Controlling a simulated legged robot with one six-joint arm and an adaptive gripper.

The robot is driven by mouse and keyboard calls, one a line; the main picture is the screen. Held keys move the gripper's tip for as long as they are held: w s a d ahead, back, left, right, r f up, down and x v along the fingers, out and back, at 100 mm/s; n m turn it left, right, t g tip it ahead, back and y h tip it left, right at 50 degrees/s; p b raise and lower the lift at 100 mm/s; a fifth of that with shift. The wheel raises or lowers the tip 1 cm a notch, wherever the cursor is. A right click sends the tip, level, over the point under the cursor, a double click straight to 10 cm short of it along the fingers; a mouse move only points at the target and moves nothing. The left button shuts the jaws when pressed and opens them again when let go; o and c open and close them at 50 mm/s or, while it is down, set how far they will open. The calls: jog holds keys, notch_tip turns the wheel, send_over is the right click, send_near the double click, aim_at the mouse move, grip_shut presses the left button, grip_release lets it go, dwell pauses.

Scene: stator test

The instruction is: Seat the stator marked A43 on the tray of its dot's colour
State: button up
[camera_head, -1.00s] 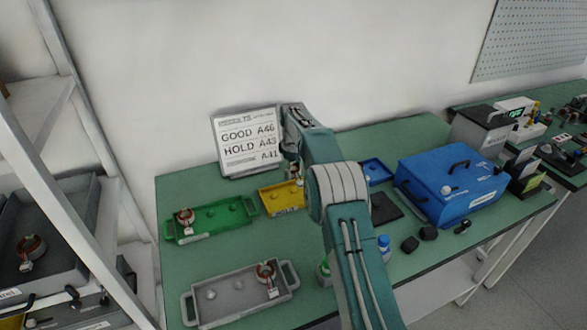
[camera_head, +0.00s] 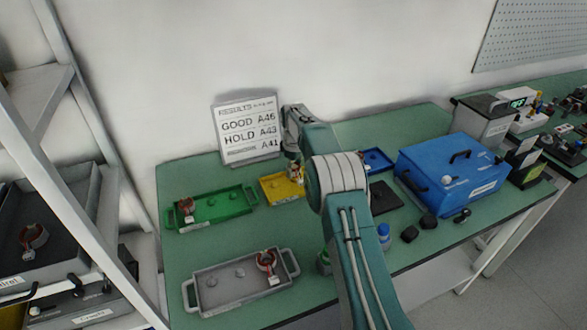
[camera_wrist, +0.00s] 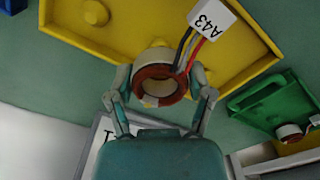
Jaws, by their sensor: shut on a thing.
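My gripper (camera_wrist: 160,82) is shut on a stator (camera_wrist: 146,72) with a red-brown winding and pale ring, held between its two fingers. Its white tag (camera_wrist: 210,22) reads A43 and hangs on dark and red wires; I see no dot on it. The stator is over the yellow tray (camera_wrist: 246,62), and I cannot tell whether it touches the tray. One round yellow peg (camera_wrist: 95,12) shows bare. In the head view my gripper (camera_head: 293,172) is at the yellow tray (camera_head: 270,193), and my arm hides part of the tray.
A green tray (camera_head: 232,211) with one stator (camera_head: 186,206) is at left. A grey tray (camera_head: 215,300) with another stator (camera_head: 266,261) is in front. A results board (camera_head: 248,132) lists GOOD A46, HOLD A43 and A41. A blue case (camera_head: 450,175) stands right.

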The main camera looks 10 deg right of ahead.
jog(key=shift+f, duration=1.2)
dwell(0.5)
jog(key=o, duration=1.1)
jog(key=shift+r, duration=0.15)
jog(key=shift+r, duration=2.4)
jog(key=shift+o, duration=0.6)
